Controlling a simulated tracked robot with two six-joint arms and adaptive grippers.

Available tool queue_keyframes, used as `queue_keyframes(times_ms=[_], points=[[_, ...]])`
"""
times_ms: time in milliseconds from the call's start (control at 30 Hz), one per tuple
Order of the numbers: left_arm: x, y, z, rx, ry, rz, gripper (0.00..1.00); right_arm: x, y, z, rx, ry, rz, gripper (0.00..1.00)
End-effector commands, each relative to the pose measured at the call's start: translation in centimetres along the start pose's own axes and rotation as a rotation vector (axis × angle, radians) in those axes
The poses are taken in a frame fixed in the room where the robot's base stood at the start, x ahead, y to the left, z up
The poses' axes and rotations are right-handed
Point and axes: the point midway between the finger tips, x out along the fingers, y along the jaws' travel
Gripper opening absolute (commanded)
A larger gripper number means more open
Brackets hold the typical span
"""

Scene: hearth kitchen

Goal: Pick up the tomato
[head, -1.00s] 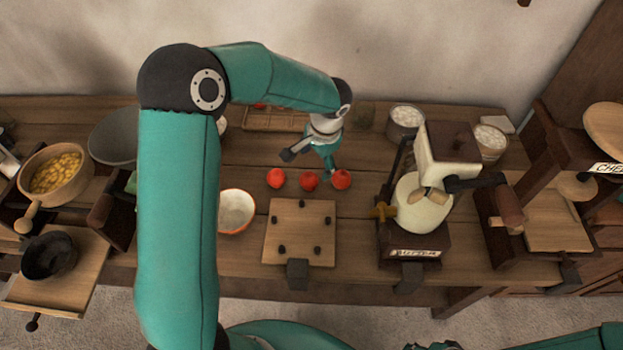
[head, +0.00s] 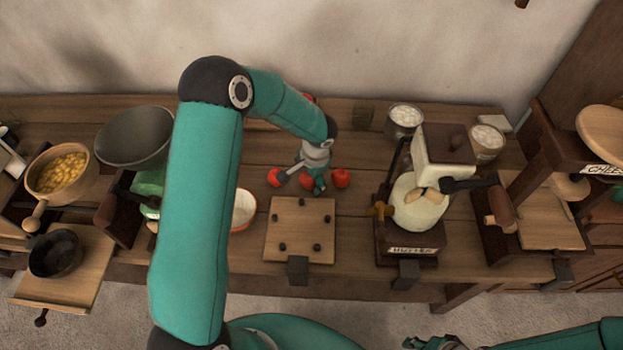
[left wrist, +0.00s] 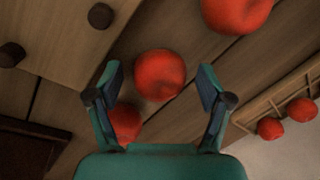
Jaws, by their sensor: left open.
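Three red tomatoes stand in a row on the wooden counter: a left one (head: 273,177), a middle one mostly hidden by my gripper, and a right one (head: 341,178). My left gripper (head: 302,183) is open, low over the middle of the row. In the left wrist view, one tomato (left wrist: 160,74) shows between the open fingers, apart from them. Another tomato (left wrist: 124,122) is partly behind the left-hand finger, and a third (left wrist: 236,12) is at the top edge. My right gripper (head: 430,343) is partly in view at the bottom edge; its jaws are unclear.
A pegged board (head: 300,230) lies in front of the row. Behind, more tomatoes (left wrist: 270,128) sit by a wooden rack, largely covered by my arm in the head view.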

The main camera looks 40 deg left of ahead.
Motion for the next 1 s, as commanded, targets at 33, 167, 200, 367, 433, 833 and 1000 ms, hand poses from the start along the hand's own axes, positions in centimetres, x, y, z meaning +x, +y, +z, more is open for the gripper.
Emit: queue_keyframes(times_ms=[33,167,200,367,433,833,1000], points=[[0.0,0.0,0.0,0.0,0.0,0.0,0.79,0.0,0.0,0.0,0.0,0.0,0.0,0.31],[0.0,0.0,0.0,-0.001,0.0,0.0,0.59,0.0,0.0,0.0,0.0,0.0,0.0,0.31],[0.0,0.0,0.0,-0.001,0.0,0.0,0.53,0.0,0.0,0.0,0.0,0.0,0.0,0.31],[0.0,0.0,0.0,-0.001,0.0,0.0,0.26,0.0,0.0,0.0,0.0,0.0,0.0,0.31],[-0.1,0.0,0.0,-0.001,0.0,0.0,0.14,0.0,0.0,0.0,0.0,0.0,0.0,0.31],[-0.6,-0.2,0.0,-0.002,0.0,-0.002,0.14,0.1,0.0,0.0,0.0,0.0,0.0,0.31],[-2.1,-0.5,-0.1,-0.002,0.003,-0.003,0.14,0.3,0.1,0.0,0.0,0.0,0.0,0.31]])
